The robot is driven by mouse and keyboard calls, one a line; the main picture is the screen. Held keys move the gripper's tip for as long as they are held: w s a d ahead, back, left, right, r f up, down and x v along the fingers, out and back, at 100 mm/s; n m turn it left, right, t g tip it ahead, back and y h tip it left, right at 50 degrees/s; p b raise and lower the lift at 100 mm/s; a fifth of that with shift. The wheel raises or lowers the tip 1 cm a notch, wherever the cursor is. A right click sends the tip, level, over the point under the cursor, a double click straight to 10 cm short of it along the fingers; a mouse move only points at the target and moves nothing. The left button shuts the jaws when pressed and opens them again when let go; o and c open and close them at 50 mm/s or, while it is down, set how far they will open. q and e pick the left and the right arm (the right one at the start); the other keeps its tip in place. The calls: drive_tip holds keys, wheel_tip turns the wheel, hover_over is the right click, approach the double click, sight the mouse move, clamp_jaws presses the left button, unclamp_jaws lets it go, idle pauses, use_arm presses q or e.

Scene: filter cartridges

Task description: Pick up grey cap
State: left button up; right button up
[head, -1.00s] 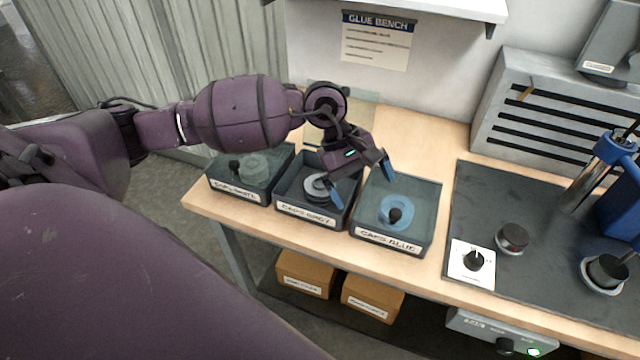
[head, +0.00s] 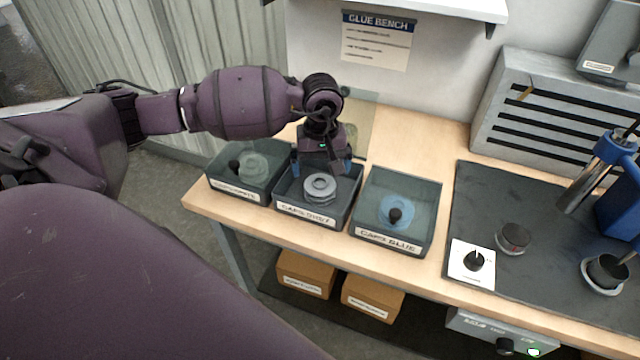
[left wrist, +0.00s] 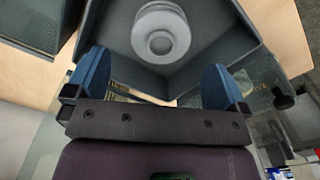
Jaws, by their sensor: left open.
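The grey cap (head: 320,187) lies in the middle bin (head: 303,211), whose label reads CAPS GREY. It looks like a stack of round grey rings; I cannot tell how many caps are there. It also shows in the left wrist view (left wrist: 161,33), beyond the fingertips. My left gripper (head: 322,166) is at the back of this bin, pointing down, with its blue fingers spread apart. In the left wrist view the open fingers (left wrist: 157,80) have nothing between them. My right gripper is not in view.
A bin with pale caps (head: 236,193) stands close on the left, and the CAPS BLUE bin (head: 388,238) close on the right. A dark mat (head: 480,215) with a knob and blue press lies further right. The wall is behind.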

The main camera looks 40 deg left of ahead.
sight(320, 183)
use_arm(q)
drive_tip(key=shift+a+f, duration=0.1)
drive_tip(key=shift+f, duration=2.2)
drive_tip(key=shift+c, duration=0.3)
drive_tip(key=c, duration=0.8)
